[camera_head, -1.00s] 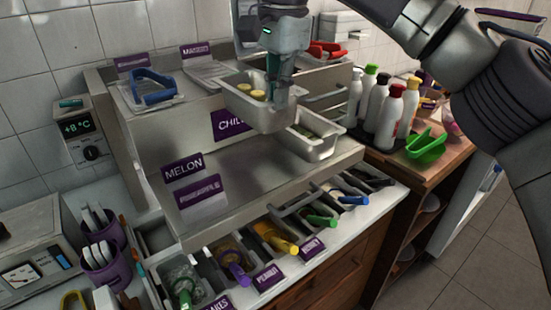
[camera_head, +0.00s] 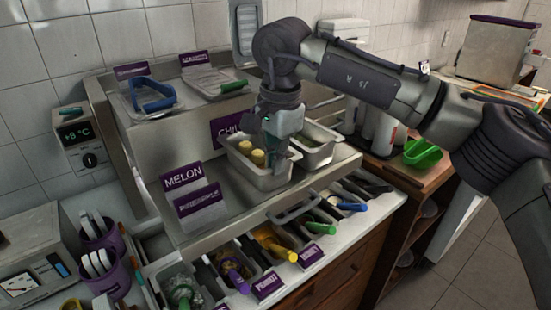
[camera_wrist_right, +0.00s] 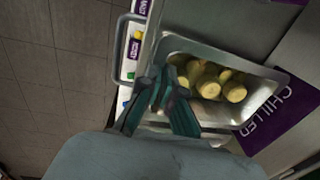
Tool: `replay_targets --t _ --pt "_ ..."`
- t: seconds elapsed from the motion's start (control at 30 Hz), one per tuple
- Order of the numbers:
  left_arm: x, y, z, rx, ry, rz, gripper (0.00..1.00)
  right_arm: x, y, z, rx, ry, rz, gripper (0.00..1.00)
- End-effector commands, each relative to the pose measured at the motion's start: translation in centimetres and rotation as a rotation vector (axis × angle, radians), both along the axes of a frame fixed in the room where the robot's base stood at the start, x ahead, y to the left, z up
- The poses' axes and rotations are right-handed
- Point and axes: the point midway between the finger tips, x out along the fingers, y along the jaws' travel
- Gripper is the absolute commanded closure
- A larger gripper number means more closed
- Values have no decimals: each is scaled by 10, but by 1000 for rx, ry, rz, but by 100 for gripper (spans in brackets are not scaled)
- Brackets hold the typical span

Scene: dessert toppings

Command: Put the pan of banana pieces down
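The steel pan of banana pieces (camera_head: 262,180) is low at the steel counter's lower ledge (camera_head: 225,210), in front of the purple CHILLED sign. Thick pale yellow banana pieces (camera_head: 256,157) stand in it; they also show in the right wrist view (camera_wrist_right: 234,91). The pan looks level; I cannot tell whether its base fully touches the ledge. My right gripper (camera_head: 279,156) comes down from above at the pan's right side. In the right wrist view its fingertips (camera_wrist_right: 164,78) close together at the pan's rim. My left gripper is in neither view.
A second steel pan (camera_head: 318,157) stands close on the right. The MELON sign (camera_head: 183,177) is on the left, with bare ledge beside it. A drawer of topping bins with coloured handles (camera_head: 272,243) lies in front. A green scoop (camera_head: 422,154) is on the wooden counter.

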Motion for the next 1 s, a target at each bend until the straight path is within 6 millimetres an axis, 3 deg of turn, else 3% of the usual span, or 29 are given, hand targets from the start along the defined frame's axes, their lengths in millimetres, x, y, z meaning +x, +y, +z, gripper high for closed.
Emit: replay_targets --t 0.13,0.33,0.73,1.0 --pt "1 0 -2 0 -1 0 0 0 0 -2 1 -2 1 100" --pt "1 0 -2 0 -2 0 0 0 0 -2 0 0 0 69" --pt "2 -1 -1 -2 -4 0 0 0 0 6 1 -2 0 69" --pt "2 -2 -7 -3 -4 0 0 -4 -2 58 2 -4 0 69"
